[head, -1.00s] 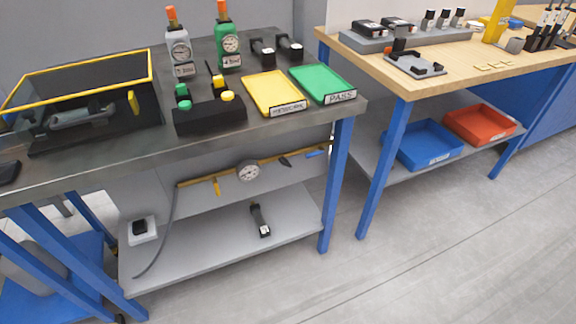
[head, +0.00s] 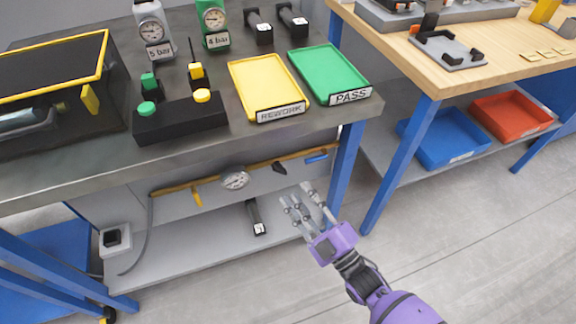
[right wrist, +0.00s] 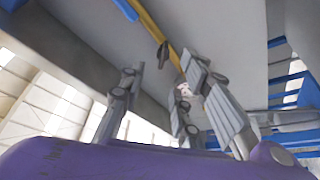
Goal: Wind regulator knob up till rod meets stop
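Under the steel bench a yellow pipe (head: 172,189) carries a round white gauge (head: 235,178), a yellow lever (head: 197,196), a small black part (head: 279,168) and a blue handle (head: 316,157). I cannot tell for sure which part is the regulator knob; no rod or stop is clear there. My right gripper (head: 297,196) is open and empty, fingers spread, in front of the lower shelf, below and apart from the pipe's right end. In the right wrist view its fingers (right wrist: 165,90) point up towards the yellow pipe (right wrist: 148,22) and the black part (right wrist: 163,54). My left gripper is out of view.
On the bench stand a black block (head: 180,121) with green and yellow knobs, gauge bottles, a yellow REWORK tray (head: 244,86) and a green PASS tray (head: 320,67). A blue bench leg (head: 346,165) stands right of the gripper. The floor in front is clear.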

